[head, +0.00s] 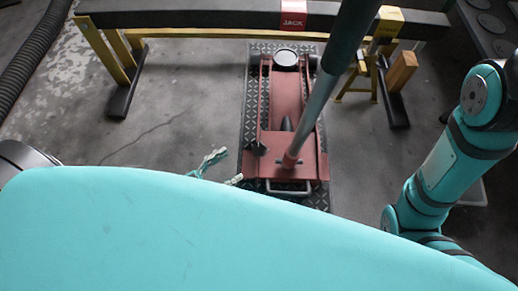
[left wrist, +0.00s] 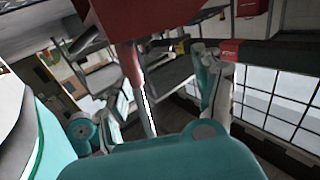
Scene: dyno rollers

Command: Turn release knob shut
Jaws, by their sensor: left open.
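A red floor jack (head: 285,100) stands on a dark diamond-plate mat (head: 248,95), with its round saddle at the far end. Its long grey handle (head: 318,110) rises toward the camera. A small dark knob-like part (head: 256,149) shows at the jack's near left; I cannot tell whether it is the release knob. My left gripper (head: 230,167) is open just left of the jack's near end, mostly hidden by my teal body. In the left wrist view a red part (left wrist: 150,18) hangs close above. My right gripper is not in view.
A dark beam with a red JACK label (head: 293,15) and a yellow label crosses the back. Yellow stands (head: 103,50) and a wooden block (head: 402,70) stand near it. A black hose (head: 35,50) lies at far left.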

